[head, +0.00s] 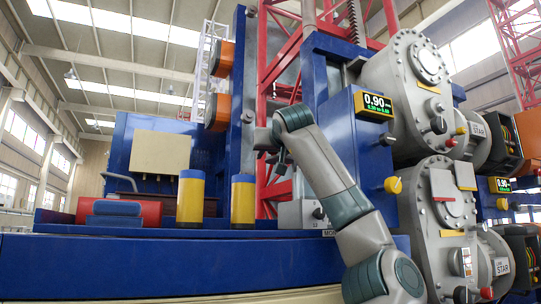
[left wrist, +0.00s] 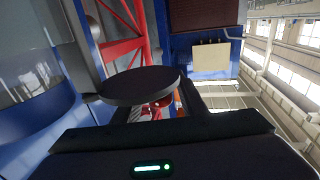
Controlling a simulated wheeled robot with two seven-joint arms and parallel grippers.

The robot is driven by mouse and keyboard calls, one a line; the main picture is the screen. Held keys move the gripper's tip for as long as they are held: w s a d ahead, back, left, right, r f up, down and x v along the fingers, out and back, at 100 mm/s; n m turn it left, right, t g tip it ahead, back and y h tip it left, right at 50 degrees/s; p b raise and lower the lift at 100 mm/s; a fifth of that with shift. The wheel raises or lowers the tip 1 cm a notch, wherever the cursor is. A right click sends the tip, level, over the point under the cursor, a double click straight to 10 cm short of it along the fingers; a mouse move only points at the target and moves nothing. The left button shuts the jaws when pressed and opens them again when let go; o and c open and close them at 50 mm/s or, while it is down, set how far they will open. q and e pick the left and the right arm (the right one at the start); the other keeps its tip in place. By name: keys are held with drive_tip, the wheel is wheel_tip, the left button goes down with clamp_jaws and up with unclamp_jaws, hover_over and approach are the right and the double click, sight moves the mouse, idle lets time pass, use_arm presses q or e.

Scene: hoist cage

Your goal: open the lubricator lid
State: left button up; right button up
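My left gripper (head: 280,160) is raised in the middle of the head view, in front of the blue column, its small dark fingers partly hidden by my arm. In the left wrist view a dark grey round disc (left wrist: 140,86) lies just beyond the gripper (left wrist: 150,108), across the space between its fingers. The fingers stand apart, with background showing between them. I cannot tell whether they touch the disc, or whether the disc is the lubricator lid. No part is clearly marked as the lubricator. My right gripper is in neither view.
Two yellow-and-blue cylinders (head: 191,198) and a red case (head: 130,212) stand on the blue deck (head: 170,262) at left. A small grey box (head: 299,214) sits below my gripper. Grey round housings (head: 415,95) and a 0.90 display (head: 374,104) are close to my arm's right.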

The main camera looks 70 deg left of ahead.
use_arm(q)
drive_tip(key=shift+s+d+f+b, duration=0.1)
drive_tip(key=shift+d+f+b, duration=0.05)
drive_tip(key=shift+d+b, duration=0.25)
drive_tip(key=s+d+b, duration=0.2)
drive_tip(key=d+b, duration=0.5)
drive_tip(key=d, duration=0.9)
drive_tip(key=shift+s+d, duration=0.2)
drive_tip(key=shift+s, duration=0.1)
